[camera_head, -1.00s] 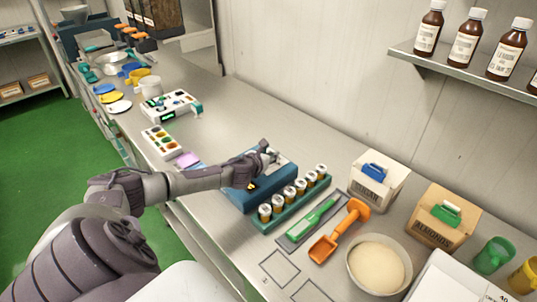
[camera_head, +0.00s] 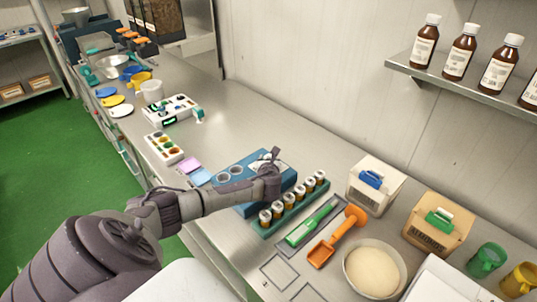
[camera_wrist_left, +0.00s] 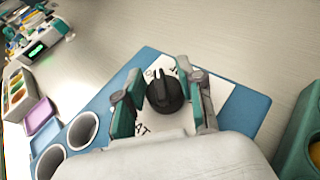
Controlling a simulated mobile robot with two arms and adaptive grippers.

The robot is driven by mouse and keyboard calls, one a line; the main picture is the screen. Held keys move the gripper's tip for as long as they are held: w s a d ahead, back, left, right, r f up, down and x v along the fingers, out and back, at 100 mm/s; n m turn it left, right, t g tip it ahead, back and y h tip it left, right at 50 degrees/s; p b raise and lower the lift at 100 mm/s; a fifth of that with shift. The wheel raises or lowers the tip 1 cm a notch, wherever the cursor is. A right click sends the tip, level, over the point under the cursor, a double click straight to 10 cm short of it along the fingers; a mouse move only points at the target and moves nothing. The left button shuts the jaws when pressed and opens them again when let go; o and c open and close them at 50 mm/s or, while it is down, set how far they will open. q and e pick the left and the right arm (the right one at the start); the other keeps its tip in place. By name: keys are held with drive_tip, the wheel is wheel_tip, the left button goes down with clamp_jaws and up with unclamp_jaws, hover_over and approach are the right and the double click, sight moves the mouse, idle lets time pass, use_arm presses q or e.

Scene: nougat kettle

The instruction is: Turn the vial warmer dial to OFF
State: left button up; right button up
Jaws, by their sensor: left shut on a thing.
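The vial warmer is a blue box (camera_wrist_left: 247,105) with round wells on top and a black dial (camera_wrist_left: 165,92) on a white lettered plate. In the head view, the warmer (camera_head: 246,160) stands on the counter, partly hidden by my left arm. My left gripper (camera_wrist_left: 162,103) is at the dial, with one finger on each side, shut on it. It also shows in the head view (camera_head: 272,160), where it hides the dial. The dial's ridge points toward the top of the wrist view, near the partly covered letters; the full OFF marking is not readable. My right gripper is not in view.
A teal rack (camera_head: 260,226) of capped vials stands close beside the warmer. Purple and blue pads (camera_head: 200,177) lie on its left. A green tool (camera_head: 312,222), an orange scoop (camera_head: 338,238) and a bowl (camera_head: 374,270) are at the right. Bare counter lies behind the warmer.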

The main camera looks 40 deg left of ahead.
use_arm(q)
drive_tip(key=shift+n+g+y, duration=0.8)
drive_tip(key=shift+n+g, duration=0.2)
drive_tip(key=shift+n, duration=0.1)
drive_tip(key=shift+n+g+y, duration=0.5)
drive_tip(key=shift+n+g, duration=0.3)
drive_tip(key=o, duration=1.2)
drive_tip(key=shift+c, duration=0.2)
drive_tip(key=shift+d, duration=0.1)
drive_tip(key=v, duration=1.1)
drive_tip(key=shift+d, duration=0.4)
